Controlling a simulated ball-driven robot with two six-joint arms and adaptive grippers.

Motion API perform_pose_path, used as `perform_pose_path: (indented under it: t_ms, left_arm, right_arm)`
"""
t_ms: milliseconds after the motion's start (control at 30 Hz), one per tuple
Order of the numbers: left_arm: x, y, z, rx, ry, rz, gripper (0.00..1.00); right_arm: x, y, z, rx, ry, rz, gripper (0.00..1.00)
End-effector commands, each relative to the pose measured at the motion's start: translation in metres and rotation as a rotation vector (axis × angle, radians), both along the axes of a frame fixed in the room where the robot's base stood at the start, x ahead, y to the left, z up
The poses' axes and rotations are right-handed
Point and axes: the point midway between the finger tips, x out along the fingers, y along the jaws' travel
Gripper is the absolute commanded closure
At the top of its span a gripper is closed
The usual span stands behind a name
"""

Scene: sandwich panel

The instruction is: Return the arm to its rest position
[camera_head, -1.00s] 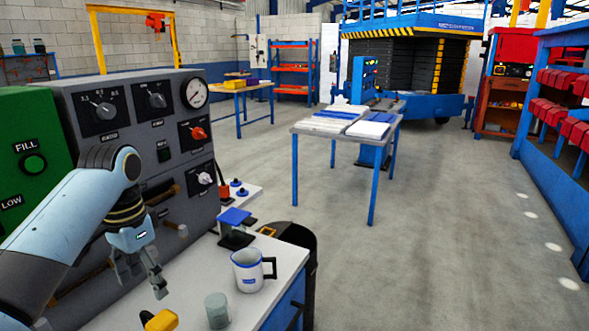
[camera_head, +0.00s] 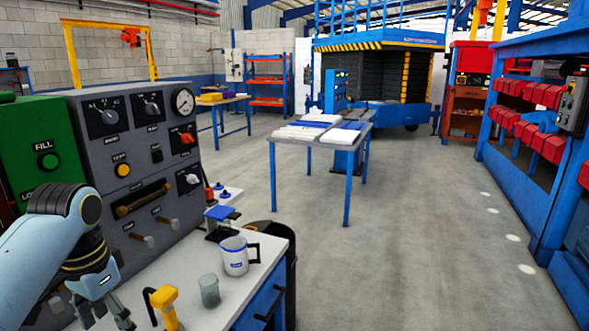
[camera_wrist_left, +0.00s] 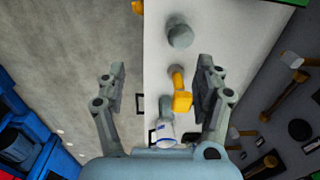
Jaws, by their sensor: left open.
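My left arm (camera_head: 45,245) comes in from the left, light blue with dark joints. My left gripper (camera_head: 103,312) hangs fingers-down in front of the grey control panel (camera_head: 137,195), left of the yellow-headed tool (camera_head: 166,304). Its fingers are spread and hold nothing; in the left wrist view, the open gap (camera_wrist_left: 160,85) lies over the white bench top, with a yellow object (camera_wrist_left: 182,101) behind it. My right gripper is in neither view.
On the white bench (camera_head: 262,250) stand a white mug (camera_head: 235,258), a grey-green cup (camera_head: 209,291) and a blue-topped stand (camera_head: 221,213). A dark bin is beside the bench. A blue-legged table (camera_head: 300,137) stands beyond. The floor (camera_head: 410,250) to the right is clear.

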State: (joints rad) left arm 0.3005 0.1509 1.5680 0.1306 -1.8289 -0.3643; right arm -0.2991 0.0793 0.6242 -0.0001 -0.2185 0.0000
Motion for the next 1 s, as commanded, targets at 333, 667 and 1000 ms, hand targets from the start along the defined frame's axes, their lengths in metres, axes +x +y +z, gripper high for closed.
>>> perform_pose_path:
  t_ms: [333, 667, 1000]
  left_arm:
    - [-0.071, -0.009, -0.021, 0.025, -0.078, 0.072, 0.31]
    - [-0.161, -0.021, -0.009, 0.029, -0.189, 0.171, 0.31]
    - [-0.224, -0.03, 0.024, 0.013, -0.275, 0.252, 0.31]
  right_arm:
    - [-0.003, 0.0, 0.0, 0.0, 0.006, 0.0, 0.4]
    - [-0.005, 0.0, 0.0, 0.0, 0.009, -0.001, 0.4]
    - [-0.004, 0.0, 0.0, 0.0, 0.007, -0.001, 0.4]
